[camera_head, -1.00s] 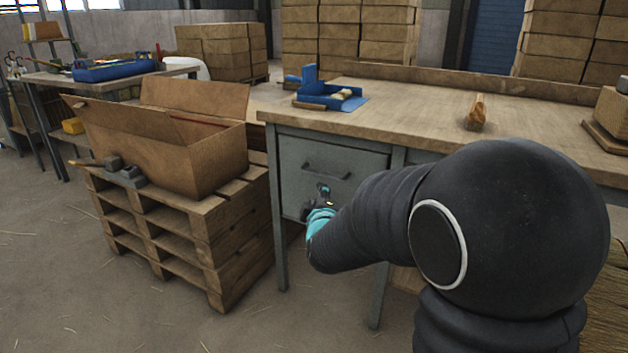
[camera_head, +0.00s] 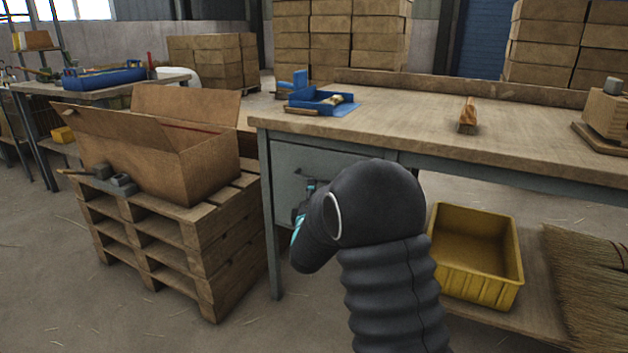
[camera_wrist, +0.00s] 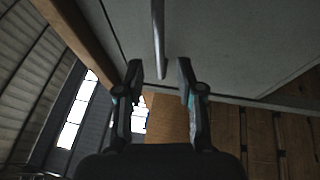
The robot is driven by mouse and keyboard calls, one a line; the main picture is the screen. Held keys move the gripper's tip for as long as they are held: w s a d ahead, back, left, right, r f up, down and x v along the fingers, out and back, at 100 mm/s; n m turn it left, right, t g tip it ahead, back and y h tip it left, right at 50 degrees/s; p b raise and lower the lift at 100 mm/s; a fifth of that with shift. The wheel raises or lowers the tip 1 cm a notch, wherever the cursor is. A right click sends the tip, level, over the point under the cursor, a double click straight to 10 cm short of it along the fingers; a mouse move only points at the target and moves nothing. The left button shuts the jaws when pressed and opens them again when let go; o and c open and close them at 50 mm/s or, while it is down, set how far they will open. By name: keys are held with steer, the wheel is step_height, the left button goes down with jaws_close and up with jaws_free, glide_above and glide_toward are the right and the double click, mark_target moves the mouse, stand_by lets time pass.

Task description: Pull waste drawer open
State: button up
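The waste drawer (camera_head: 290,160) is a grey metal front under the left end of the workbench, and it looks closed. Its bar handle (camera_head: 308,171) shows in part in the head view, with my arm covering the lower right of the drawer front. In the wrist view the handle (camera_wrist: 158,40) is a thin grey bar running down from the top edge. My gripper (camera_wrist: 158,70) is open, its two fingers apart, with the handle's lower end in line with the gap between them. I cannot tell whether the handle is between the fingertips. In the head view my gripper (camera_head: 303,195) is mostly hidden behind my arm.
An open cardboard box (camera_head: 190,160) stands on stacked pallets (camera_head: 205,245) left of the drawer. A blue tray (camera_head: 318,100) and a wooden piece (camera_head: 468,115) lie on the workbench (camera_head: 420,125). A yellow bin (camera_head: 475,255) and broom bristles (camera_head: 590,290) are below right.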

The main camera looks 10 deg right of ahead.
steer(key=x, duration=0.6)
jaws_close()
